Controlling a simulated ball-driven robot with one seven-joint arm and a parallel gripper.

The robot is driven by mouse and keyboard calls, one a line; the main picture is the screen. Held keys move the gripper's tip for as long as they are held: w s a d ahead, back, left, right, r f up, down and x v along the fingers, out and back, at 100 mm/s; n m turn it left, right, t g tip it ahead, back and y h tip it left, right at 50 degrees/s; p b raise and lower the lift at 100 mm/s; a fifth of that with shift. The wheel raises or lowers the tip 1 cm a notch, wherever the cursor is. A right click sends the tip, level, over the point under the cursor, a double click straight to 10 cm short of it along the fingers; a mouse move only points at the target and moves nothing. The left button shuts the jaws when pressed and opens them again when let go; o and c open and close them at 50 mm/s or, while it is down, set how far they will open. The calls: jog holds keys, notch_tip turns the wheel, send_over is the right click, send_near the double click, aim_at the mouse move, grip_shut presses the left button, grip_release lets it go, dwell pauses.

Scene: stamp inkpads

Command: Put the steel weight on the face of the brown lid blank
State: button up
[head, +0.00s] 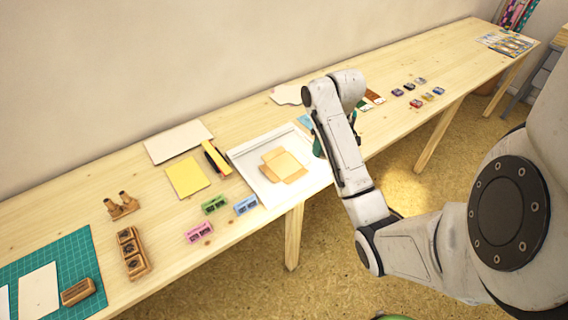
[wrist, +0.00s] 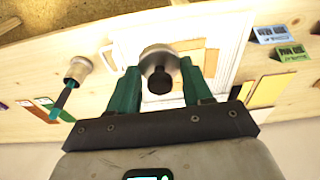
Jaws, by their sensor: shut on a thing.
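The brown lid blank (head: 284,165) lies flat on a white board (head: 246,160) near the table's front edge. It also shows in the wrist view (wrist: 209,56), partly hidden behind the weight and a finger. The steel weight (wrist: 153,53) is a round silver disc with a black knob. My gripper (wrist: 160,77) is shut on the weight, its green fingers on either side of the knob. In the head view my gripper (head: 319,135) is mostly hidden by my arm, right of the blank. The weight's height above the board cannot be told.
A wooden-topped tool with a green handle (wrist: 78,70) is left of my gripper in the wrist view.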

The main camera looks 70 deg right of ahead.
jog(key=w+f+b, duration=0.2)
jog(key=w+f, duration=0.1)
jog(key=w, duration=0.1)
jog(key=w+d+f+b, duration=0.1)
jog(key=w+f+b, duration=0.1)
jog(key=w, duration=0.2)
jog(key=w+d+f+b, duration=0.1)
jog(key=w+f+b, duration=0.2)
jog(key=w, duration=0.1)
jog(key=shift+w+d+f, duration=0.1)
jog(key=shift+w+f, duration=0.15)
jog(key=shift+f, duration=0.1)
jog(key=shift+w+d+f, duration=0.1)
jog(key=shift+w+f, duration=0.3)
jog(key=shift+f, duration=0.1)
jog(key=shift+w+f, duration=0.1)
jog(key=shift+f, duration=1.5)
jog(key=shift+f, duration=0.15)
jog(key=o, duration=1.2)
jog(key=shift+o, duration=0.2)
